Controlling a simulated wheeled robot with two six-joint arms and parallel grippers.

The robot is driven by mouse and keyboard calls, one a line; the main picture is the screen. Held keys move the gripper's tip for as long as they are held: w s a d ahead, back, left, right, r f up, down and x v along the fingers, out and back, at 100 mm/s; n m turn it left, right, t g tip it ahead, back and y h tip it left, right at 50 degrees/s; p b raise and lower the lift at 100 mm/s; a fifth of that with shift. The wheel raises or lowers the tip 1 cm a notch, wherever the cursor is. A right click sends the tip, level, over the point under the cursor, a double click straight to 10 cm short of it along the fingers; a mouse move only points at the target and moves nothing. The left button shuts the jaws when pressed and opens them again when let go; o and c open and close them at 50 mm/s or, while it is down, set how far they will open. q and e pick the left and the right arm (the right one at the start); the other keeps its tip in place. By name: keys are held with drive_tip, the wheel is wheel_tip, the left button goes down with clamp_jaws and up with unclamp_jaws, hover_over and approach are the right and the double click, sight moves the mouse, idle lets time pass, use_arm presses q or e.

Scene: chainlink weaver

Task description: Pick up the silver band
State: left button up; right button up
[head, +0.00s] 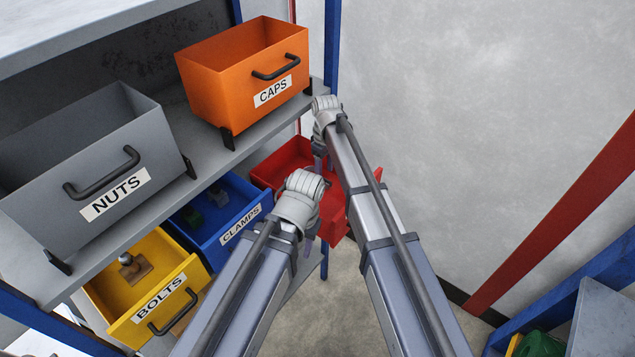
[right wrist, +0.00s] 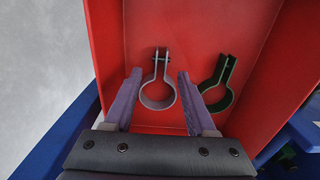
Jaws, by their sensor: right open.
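The silver band (right wrist: 143,98) is a ring clamp with two upright ears. It lies on the floor of the red drawer (right wrist: 195,28) in the right wrist view. My right gripper (right wrist: 158,74) is open, with one purple finger on each side of the band and none seen closed on it. In the head view my right gripper (head: 318,162) is at the red drawer (head: 337,185), mostly hidden by its wrist. My left gripper (head: 309,238) is mostly hidden below its wrist, in front of the drawers. The band is not visible in the head view.
A dark green band (right wrist: 229,97) lies right of the silver one, close to my right finger. The blue CLAMPS drawer (head: 240,222) and yellow BOLTS drawer (head: 165,308) are open alongside. NUTS (head: 85,165) and CAPS (head: 235,95) bins stand on the shelf above.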

sight(325, 180)
wheel_tip(325, 180, down, 4)
drive_tip(key=b, duration=0.2)
drive_tip(key=shift+s+r+b, duration=0.1)
drive_tip(key=shift+r+b, duration=0.05)
drive_tip(key=shift+b, duration=0.2)
drive_tip(key=shift+r, duration=0.1)
clamp_jaws()
